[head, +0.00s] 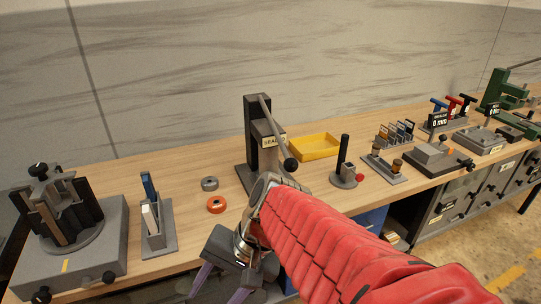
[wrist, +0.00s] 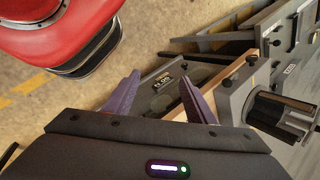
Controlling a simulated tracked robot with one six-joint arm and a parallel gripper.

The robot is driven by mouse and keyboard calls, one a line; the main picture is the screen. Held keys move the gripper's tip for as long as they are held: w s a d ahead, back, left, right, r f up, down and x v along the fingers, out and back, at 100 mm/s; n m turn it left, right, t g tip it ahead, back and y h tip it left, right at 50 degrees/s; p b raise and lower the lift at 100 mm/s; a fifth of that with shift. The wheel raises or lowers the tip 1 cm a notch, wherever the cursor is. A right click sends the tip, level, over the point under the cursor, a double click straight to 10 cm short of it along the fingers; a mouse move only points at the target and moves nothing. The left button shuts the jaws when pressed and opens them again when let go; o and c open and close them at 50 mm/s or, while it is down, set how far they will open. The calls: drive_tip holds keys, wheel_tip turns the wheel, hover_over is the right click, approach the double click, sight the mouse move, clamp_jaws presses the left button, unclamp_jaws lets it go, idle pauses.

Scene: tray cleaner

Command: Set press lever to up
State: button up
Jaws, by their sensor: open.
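A dark upright press (head: 254,145) with a label starting "SEA" stands on the bench in the middle of the head view. Its grey lever (head: 272,121) slopes from the top of the column down to the right and ends in a black ball knob (head: 290,164). My gripper (head: 218,292) is below and in front of the press, near the bench's front edge. In the wrist view its purple fingers (wrist: 157,90) are apart with nothing between them. My red arm hides the area below and right of the press. The lever is not recognisable in the wrist view.
Orange (head: 216,204) and grey (head: 209,184) rings lie left of the press. A yellow tray (head: 316,147) sits behind it to the right. A small stand (head: 345,175) is right of the knob. A grey fixture (head: 65,240) fills the bench's left end.

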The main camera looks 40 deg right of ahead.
drive_tip(key=w+d+r+m+t+y, duration=0.3)
drive_tip(key=w+d+r+m+t, duration=0.2)
drive_tip(key=w+d+m+t, duration=0.7)
drive_tip(key=s+d+r+m+t+h, duration=0.1)
drive_tip(key=s+d+m+h, duration=0.2)
drive_tip(key=d+m, duration=0.4)
drive_tip(key=s+d+r+m+t+h, duration=0.1)
drive_tip(key=d+m+h, duration=0.4)
drive_tip(key=d, duration=0.9)
drive_tip(key=s+m+t, duration=0.1)
drive_tip(key=s, duration=0.1)
drive_tip(key=shift+s+r+m+h, duration=0.2)
drive_tip(key=shift+s+m+h, duration=0.1)
drive_tip(key=shift+m+h, duration=0.1)
drive_tip(key=shift+a, duration=0.1)
drive_tip(key=w, duration=1.4)
drive_tip(key=shift+d, duration=0.2)
